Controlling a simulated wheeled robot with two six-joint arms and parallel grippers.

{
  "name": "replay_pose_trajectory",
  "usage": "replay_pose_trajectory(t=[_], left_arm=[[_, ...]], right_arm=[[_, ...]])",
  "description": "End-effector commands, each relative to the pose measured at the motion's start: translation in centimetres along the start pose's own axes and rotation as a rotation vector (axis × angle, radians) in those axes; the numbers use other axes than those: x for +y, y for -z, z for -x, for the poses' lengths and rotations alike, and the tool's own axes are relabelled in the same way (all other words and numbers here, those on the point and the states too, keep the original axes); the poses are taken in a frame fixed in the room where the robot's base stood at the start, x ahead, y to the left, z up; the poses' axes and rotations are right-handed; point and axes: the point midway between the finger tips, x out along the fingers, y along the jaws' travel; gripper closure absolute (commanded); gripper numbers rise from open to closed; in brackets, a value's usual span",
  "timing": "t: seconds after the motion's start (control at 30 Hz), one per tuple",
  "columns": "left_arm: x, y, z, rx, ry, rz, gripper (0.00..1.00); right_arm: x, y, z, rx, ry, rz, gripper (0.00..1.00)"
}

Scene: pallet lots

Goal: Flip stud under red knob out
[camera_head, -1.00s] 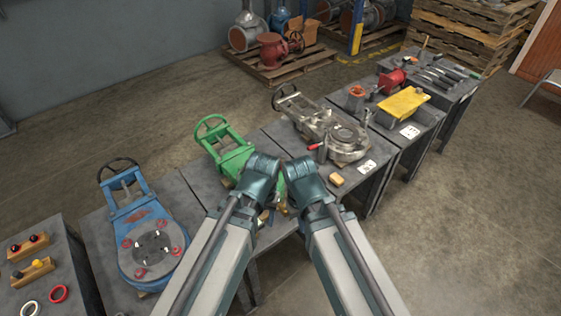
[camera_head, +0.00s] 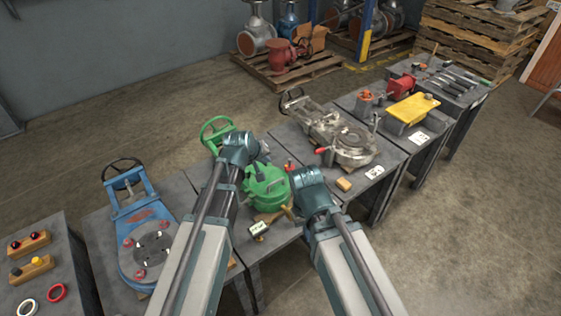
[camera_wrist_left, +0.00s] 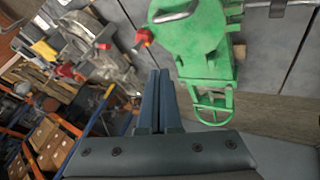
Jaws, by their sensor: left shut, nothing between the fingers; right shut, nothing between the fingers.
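A green valve (camera_head: 268,187) with a round handwheel stands on a grey table between my arms; it also fills the upper right of the left wrist view (camera_wrist_left: 200,50). A small red knob (camera_head: 290,163) is at its far right side; the left wrist view shows the knob (camera_wrist_left: 146,37) left of the green body. The stud under it is too small to make out. My left gripper (camera_wrist_left: 156,72) is shut and empty, its tips below the knob in that picture. My right gripper (camera_head: 310,180) is right of the valve; its fingers are not clearly seen.
A blue valve (camera_head: 145,235) stands on the left table. A grey valve (camera_head: 340,135) with a red-tipped handle is to the right, near a tan block (camera_head: 344,184). A small display (camera_head: 258,228) is at the green valve's front.

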Motion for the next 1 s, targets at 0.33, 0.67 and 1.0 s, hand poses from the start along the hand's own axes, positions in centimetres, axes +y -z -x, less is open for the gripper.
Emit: replay_pose_trajectory(t=[0.33,0.67,1.0], left_arm=[[-0.2,-0.2,-5.3,-0.001,0.001,-0.002,1.0],[-0.2,-0.1,-10.7,-0.001,0.001,-0.002,1.0],[3.2,-0.1,-11.8,-0.001,0.001,-0.003,1.0]], right_arm=[[-0.4,0.3,-4.4,0.0,0.0,0.0,1.0],[-0.8,0.5,-8.7,0.0,0.0,0.001,1.0],[-0.8,0.5,-8.1,0.0,0.0,0.001,1.0]])
